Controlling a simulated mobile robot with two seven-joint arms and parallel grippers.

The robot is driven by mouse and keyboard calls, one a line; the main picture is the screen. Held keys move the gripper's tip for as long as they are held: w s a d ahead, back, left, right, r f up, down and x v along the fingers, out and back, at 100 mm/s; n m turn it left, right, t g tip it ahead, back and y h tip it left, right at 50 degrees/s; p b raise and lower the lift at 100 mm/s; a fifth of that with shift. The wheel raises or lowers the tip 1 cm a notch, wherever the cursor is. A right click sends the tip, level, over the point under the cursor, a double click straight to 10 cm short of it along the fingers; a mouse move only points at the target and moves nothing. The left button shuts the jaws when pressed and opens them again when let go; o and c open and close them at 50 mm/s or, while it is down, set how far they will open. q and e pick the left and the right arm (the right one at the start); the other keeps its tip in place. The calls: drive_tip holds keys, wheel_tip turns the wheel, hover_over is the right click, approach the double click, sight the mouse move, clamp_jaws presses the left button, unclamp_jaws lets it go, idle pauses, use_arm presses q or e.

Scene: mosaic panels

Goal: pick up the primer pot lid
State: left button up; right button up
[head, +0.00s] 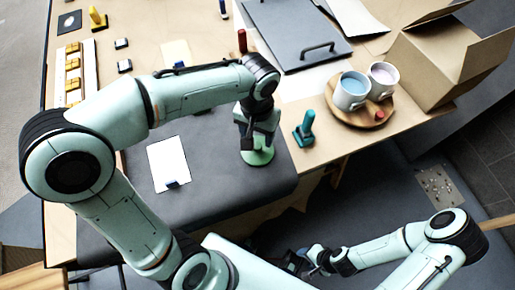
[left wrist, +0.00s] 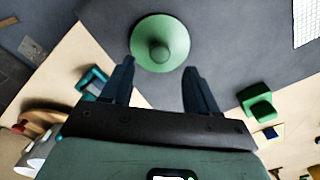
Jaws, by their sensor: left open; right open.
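The primer pot lid is a green disc with a round knob; in the head view it (head: 257,158) lies on the dark grey mat, partly hidden by my left gripper. In the left wrist view the lid (left wrist: 147,32) is at the top middle, knob facing the camera. My left gripper (head: 257,140) is over the lid, open and empty. In the left wrist view its fingers (left wrist: 158,75) point toward the lid, one on either side of the knob's line, with no contact visible. My right gripper (head: 300,262) is low in the head view, off the mat, open and away from the lid.
A teal handled tool (head: 305,130) stands right of the lid. A round wooden tray (head: 350,117) holds two mugs beside an open cardboard box (head: 430,65). A white card (head: 168,163) lies on the mat. A green block (left wrist: 258,102) shows in the left wrist view.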

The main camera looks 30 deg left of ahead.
sight(257, 145)
use_arm(q)
drive_tip(key=shift+f, duration=2.7)
drive_tip(key=shift+w, duration=0.1)
drive_tip(key=c, duration=1.1)
